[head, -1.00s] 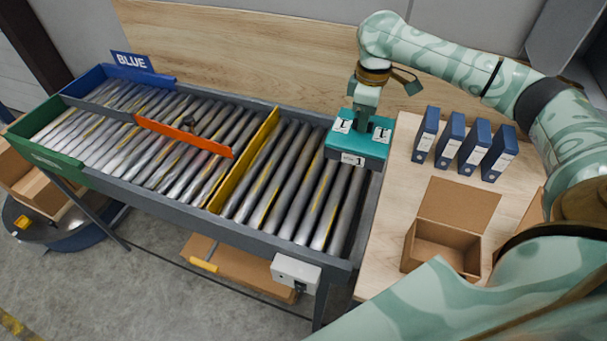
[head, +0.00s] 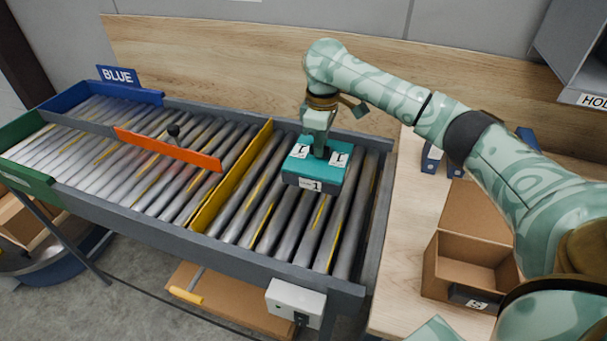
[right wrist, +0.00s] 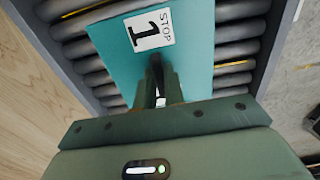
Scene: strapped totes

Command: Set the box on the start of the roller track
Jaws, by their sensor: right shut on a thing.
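A teal box (head: 318,166) with white labels and a dark lower edge marked 1 is over the near, right-hand part of the roller track (head: 345,225). My right gripper (head: 321,150) is shut on the top of the box, pointing down. In the right wrist view the box (right wrist: 190,65) fills the middle, with rollers on both sides and the gripper fingers (right wrist: 158,90) at its middle. I cannot tell whether its underside touches the rollers. My left gripper is not in view.
A yellow bar (head: 232,178) crosses the track left of the box. Beyond it are an orange diverter arm (head: 168,149) and lanes with a blue sign (head: 118,76) and green wall (head: 27,175). A wooden table (head: 405,215) with blue binders and an open carton (head: 470,262) stands right.

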